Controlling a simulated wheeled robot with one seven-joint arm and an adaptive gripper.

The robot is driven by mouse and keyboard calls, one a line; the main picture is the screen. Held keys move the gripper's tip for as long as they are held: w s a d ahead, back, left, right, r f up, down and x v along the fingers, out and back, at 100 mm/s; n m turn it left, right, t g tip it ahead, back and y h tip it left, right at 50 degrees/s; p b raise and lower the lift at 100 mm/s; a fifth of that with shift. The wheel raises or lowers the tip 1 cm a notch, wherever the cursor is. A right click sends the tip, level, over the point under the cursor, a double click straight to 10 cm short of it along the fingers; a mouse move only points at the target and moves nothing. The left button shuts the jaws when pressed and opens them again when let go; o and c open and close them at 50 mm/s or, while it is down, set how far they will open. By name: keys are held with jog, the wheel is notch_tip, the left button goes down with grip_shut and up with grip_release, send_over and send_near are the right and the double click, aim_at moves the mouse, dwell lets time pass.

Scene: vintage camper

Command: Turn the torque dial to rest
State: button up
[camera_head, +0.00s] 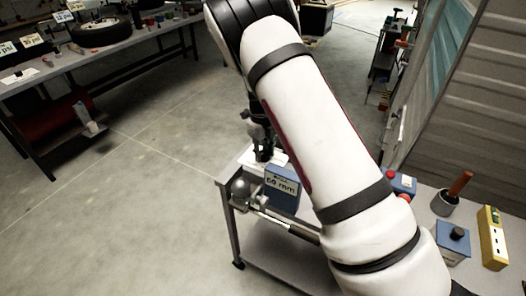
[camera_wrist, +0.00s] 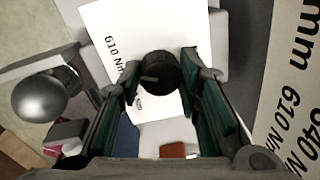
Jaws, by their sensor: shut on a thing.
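The torque dial (camera_wrist: 158,68) is a round black knob with a pale pointer line, on a white plate (camera_wrist: 110,22) marked "610 Nm" in the wrist view. My gripper (camera_wrist: 168,82) has its green-padded fingers on either side of the knob and is shut on it. In the head view my gripper (camera_head: 262,153) points down at the top of a blue box (camera_head: 283,190) with a printed label, on the grey bench. The dial itself is hidden there behind the fingers. The plate's other marks are partly covered or too small to read.
A silver ball-shaped part (camera_wrist: 40,98) sits left of the dial. On the bench's right are a blue box (camera_head: 453,240) with a black knob, a yellow box (camera_head: 493,238) and a cup (camera_head: 445,203) with a red-brown handle. Open floor lies left of the bench.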

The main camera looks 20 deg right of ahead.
jog(key=n+b, duration=0.1)
jog(key=n, duration=0.4)
jog(key=n+b, duration=0.1)
jog(key=n, duration=0.4)
jog(key=shift+s+n+y+b, duration=0.1)
jog(key=shift+n+y+b, duration=0.2)
jog(key=shift+b, duration=0.05)
jog(key=n+b, duration=0.1)
jog(key=n, duration=0.4)
jog(key=n+b, duration=0.1)
jog(key=n, duration=0.4)
jog(key=shift+d+n+b, duration=0.1)
jog(key=shift+n+b, duration=0.3)
jog(key=n+b, duration=0.1)
jog(key=n, duration=0.4)
jog(key=shift+y, duration=0.3)
jog(key=n, duration=0.5)
jog(key=shift+d+b, duration=0.1)
jog(key=shift+b, duration=0.2)
jog(key=n, duration=0.4)
jog(key=shift+g, duration=0.4)
jog(key=n, duration=0.5)
jog(key=shift+n, duration=0.4)
